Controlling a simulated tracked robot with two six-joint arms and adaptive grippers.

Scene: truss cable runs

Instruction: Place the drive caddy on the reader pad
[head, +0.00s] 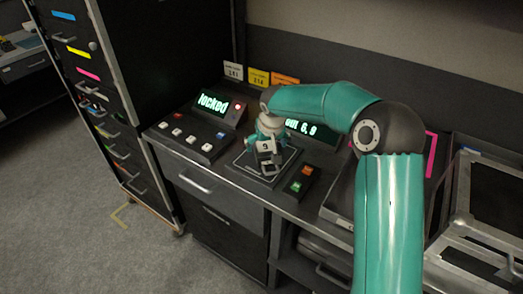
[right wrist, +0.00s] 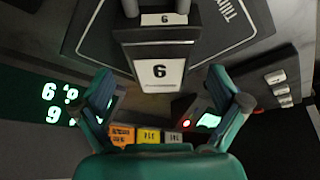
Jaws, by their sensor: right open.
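The drive caddy (head: 267,157) is a dark block with a white digit label and a light handle. It stands on the reader pad (head: 246,167), a dark square plate with a thin pale outline. In the right wrist view the caddy (right wrist: 159,52) stands within the outline of the pad (right wrist: 232,22). My right gripper (head: 266,138) is over the caddy in the head view and partly covers it. In the right wrist view its two fingers (right wrist: 160,98) are spread wide, with nothing between them, apart from the caddy. My left gripper is not in view.
A console (head: 195,132) with a "locked" display and red lamp stands left of the pad. A button box (head: 302,182) with green and orange buttons is at its right. Coloured label cards (head: 258,77) stand behind. A tall drawer cabinet (head: 125,80) is at left.

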